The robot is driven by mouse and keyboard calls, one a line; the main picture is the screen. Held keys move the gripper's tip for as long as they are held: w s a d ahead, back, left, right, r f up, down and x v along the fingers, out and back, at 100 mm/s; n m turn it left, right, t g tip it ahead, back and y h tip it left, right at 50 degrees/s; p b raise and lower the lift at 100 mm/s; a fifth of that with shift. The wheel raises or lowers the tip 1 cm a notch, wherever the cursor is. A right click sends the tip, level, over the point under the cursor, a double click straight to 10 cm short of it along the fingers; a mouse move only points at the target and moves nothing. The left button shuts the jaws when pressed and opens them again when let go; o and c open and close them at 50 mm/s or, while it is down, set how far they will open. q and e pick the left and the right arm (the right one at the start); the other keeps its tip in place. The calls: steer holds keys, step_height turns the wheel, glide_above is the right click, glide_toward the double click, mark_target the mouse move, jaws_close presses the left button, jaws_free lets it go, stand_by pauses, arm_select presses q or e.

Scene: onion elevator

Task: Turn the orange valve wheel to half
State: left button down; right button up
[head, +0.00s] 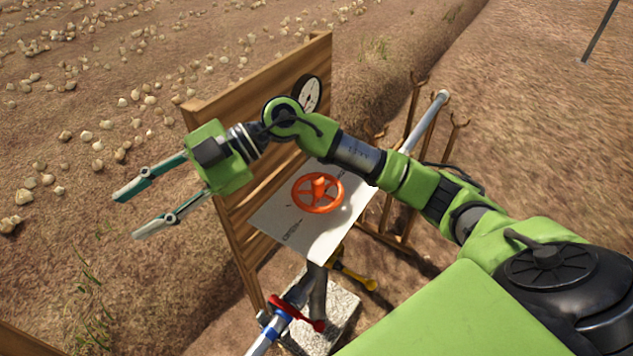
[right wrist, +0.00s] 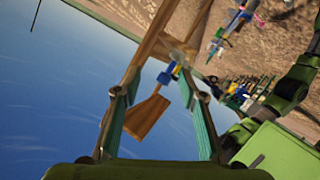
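The orange valve wheel (head: 318,192) sits on a white panel (head: 333,232) beside the wooden board, in the head view. My right arm reaches across above and behind the wheel. My right gripper (head: 153,208) is open and empty, well to the left of the wheel and past the board's left edge, not touching the wheel. In the right wrist view its two fingers (right wrist: 162,128) stand apart with nothing held between them. The wheel cannot be made out in the right wrist view. My left gripper is not in view.
The wooden board (head: 262,105) carries a round gauge (head: 312,95). Below the panel are a pipe with a red-handled valve (head: 296,312), a yellow handle (head: 358,277) and a concrete block (head: 338,310). A wooden rack (head: 425,130) holds a grey pipe. Onions lie on soil at left.

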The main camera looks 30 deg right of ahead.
steer(key=w+d+f+m+h, duration=0.25)
steer(key=d+f+h, duration=0.3)
steer(key=d, duration=0.45)
steer(key=m+g+h, duration=0.1)
steer(key=m+h, duration=0.6)
steer(key=h, duration=0.2)
glide_toward(317, 180)
step_height(317, 180, down, 11)
steer(key=shift+a+f, duration=0.1)
steer(key=shift+a, duration=0.05)
steer(key=shift+c, duration=0.3)
jaws_close()
